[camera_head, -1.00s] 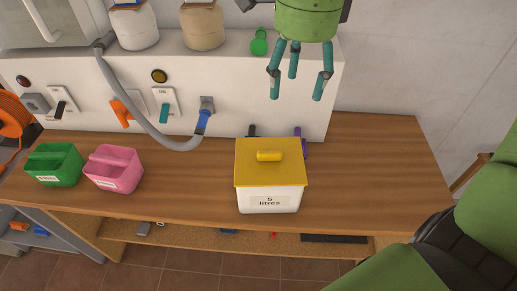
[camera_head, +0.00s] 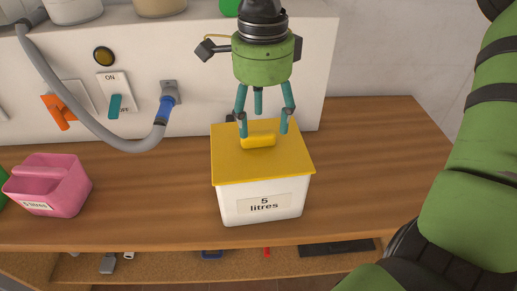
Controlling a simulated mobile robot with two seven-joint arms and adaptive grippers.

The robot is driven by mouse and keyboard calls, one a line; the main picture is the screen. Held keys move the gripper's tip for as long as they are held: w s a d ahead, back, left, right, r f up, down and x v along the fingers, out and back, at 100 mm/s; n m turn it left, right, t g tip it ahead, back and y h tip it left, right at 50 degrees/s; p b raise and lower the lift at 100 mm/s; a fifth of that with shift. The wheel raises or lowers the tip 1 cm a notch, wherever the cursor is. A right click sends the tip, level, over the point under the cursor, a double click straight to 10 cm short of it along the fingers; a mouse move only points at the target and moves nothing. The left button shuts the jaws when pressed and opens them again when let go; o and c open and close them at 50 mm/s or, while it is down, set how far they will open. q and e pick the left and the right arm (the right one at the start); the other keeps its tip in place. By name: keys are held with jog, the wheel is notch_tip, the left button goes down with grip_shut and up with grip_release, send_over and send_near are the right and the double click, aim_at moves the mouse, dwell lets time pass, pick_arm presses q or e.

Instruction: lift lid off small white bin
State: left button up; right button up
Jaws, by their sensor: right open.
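I cannot tell whether the fingers touch the handle. The gripper partly covers the back of the lid. My left gripper is not in view.
A pink container (camera_head: 60,195) labelled "5 litres" stands left on the wooden counter (camera_head: 370,170). Behind is a white panel with an ON/OFF switch (camera_head: 115,95) and a grey hose (camera_head: 90,118). Counter room right of the bin is clear.

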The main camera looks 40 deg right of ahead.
aim_at(259, 135)
jog(key=f, duration=0.2)
jog(key=f+p, duration=0.1)
jog(key=f, duration=0.1)
jog(key=shift+w+a, duration=0.15)
jog(key=shift+w, duration=0.1)
jog(key=shift+f, duration=0.5)
jog(key=c, duration=1.1)
